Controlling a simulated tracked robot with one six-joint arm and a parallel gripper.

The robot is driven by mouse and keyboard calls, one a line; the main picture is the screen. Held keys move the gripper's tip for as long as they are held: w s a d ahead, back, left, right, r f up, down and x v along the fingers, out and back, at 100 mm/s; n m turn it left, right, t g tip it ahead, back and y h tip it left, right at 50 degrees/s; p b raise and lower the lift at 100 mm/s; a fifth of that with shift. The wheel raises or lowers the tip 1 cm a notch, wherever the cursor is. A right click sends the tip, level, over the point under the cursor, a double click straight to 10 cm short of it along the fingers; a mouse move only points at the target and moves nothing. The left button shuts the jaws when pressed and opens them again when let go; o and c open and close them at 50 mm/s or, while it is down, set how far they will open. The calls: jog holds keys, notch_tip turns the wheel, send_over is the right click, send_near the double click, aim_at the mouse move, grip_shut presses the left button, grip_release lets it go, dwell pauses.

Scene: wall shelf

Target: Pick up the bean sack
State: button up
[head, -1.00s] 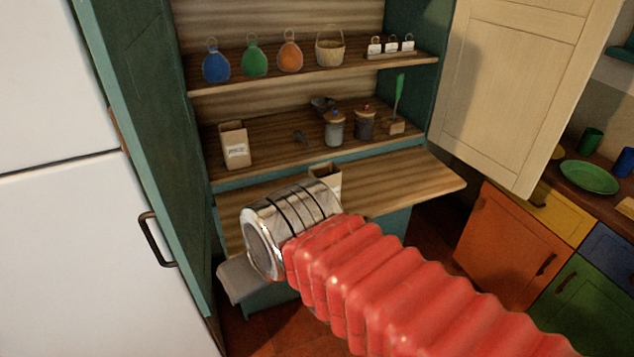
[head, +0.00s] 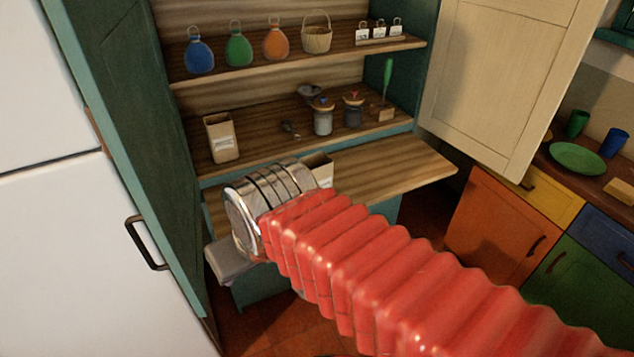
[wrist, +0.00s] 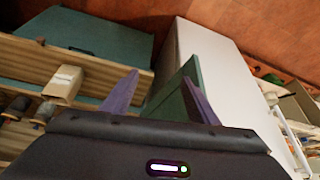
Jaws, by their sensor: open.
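Two tan, open-topped paper sacks with pale labels are in the head view; I cannot tell which is the bean sack. One sack (head: 221,138) stands upright at the left of the middle shelf (head: 270,150). The other sack (head: 319,170) is on the wooden counter board (head: 385,165), partly hidden behind my arm's metal cuff. One labelled tan sack (wrist: 63,84) shows in the wrist view, left of my gripper. My gripper (wrist: 160,78) is open, its two purple fingers apart with nothing between them. Its fingers are hidden in the head view.
Blue (head: 199,52), green (head: 237,46) and orange (head: 275,42) pouches and a basket (head: 317,34) are on the upper shelf. Lidded jars (head: 322,120) stand on the middle shelf. The open cabinet door (head: 505,80) is at right, the white fridge (head: 60,240) at left.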

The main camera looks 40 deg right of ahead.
jog(key=o, duration=0.8)
jog(key=d+f+m, duration=0.2)
jog(key=d+f+m+g+y, duration=0.1)
jog(key=d+f+m, duration=0.3)
jog(key=m, duration=0.1)
jog(key=shift+w+d+f+g+y, duration=0.1)
jog(key=shift+w+f+g+y, duration=0.1)
jog(key=shift+w+g+y, duration=0.15)
jog(key=m+t+h, duration=0.4)
jog(key=m+t, duration=0.6)
jog(key=m, duration=2)
send_near(321, 174)
jog(key=shift+s+r, duration=0.15)
jog(key=shift+r, duration=0.05)
jog(key=x, duration=0.8)
jog(key=shift+f, duration=0.2)
jog(key=shift+w+d, duration=0.1)
jog(key=shift+w, duration=0.15)
